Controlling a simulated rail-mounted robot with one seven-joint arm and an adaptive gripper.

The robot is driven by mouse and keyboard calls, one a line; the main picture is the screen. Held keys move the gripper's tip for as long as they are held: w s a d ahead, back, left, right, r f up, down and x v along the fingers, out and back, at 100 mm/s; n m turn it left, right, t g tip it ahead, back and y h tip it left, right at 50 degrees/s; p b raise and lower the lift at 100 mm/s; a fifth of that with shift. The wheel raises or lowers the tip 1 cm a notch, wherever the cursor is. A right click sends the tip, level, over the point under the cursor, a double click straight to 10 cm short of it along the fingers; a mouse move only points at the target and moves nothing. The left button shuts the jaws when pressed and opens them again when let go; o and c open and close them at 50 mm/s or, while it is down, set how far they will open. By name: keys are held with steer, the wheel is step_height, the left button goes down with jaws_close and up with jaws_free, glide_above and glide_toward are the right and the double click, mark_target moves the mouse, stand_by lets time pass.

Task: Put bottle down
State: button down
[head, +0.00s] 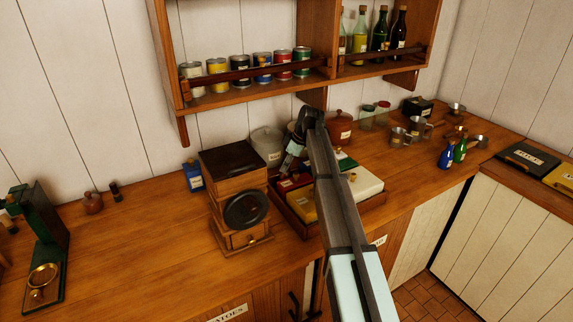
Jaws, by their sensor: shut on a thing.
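My gripper (299,136) is at the end of my arm, above the back part of the wooden counter, in front of a pale lidded jar. It is shut on a small dark thing with a pale patch, apparently the bottle (292,150); the gripper and arm hide much of it. I cannot tell whether its base touches anything.
A wooden tray (372,201) with boxes lies under my arm. A wooden coffee grinder (237,200) stands left of it, beside a blue tin (193,177). Metal cups (400,138) stand at right. A shelf (255,82) with tins overhangs the back. The left counter has free room.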

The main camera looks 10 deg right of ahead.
steer(key=c, duration=0.9)
jaws_free()
steer(key=shift+o, duration=0.2)
steer(key=shift+r, duration=0.1)
steer(key=b+v, duration=0.2)
steer(key=v, duration=1)
steer(key=shift+b, duration=0.4)
